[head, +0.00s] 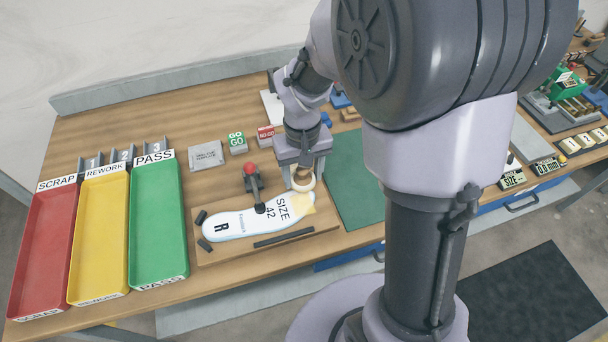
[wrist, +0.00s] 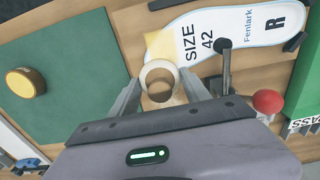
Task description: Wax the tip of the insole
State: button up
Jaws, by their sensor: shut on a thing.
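The white insole (head: 245,220) lies flat on a wooden board, printed "SIZE 42" and "R". It also shows in the wrist view (wrist: 240,25). A pale yellow patch (head: 303,204) covers its right end, and this patch (wrist: 160,45) shows in the wrist view. A toggle clamp with a red knob (head: 250,169) has its arm over the insole's middle. My gripper (head: 302,184) is shut on a cream ring (wrist: 158,72), beside the patched end. Whether the ring touches the insole or board is unclear. The wrist view shows both fingers (wrist: 160,92) either side of the ring.
Dark stops (head: 283,238) edge the wooden board (head: 215,255). A green mat (head: 352,195) lies right of it; a round yellow-topped tin (wrist: 25,82) sits on the mat. Red, yellow and green trays (head: 157,225) stand left. Small GO and NO-GO blocks (head: 237,143) stand behind.

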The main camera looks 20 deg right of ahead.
jog(key=shift+r+p, duration=1.6)
jog(key=shift+r, duration=0.5)
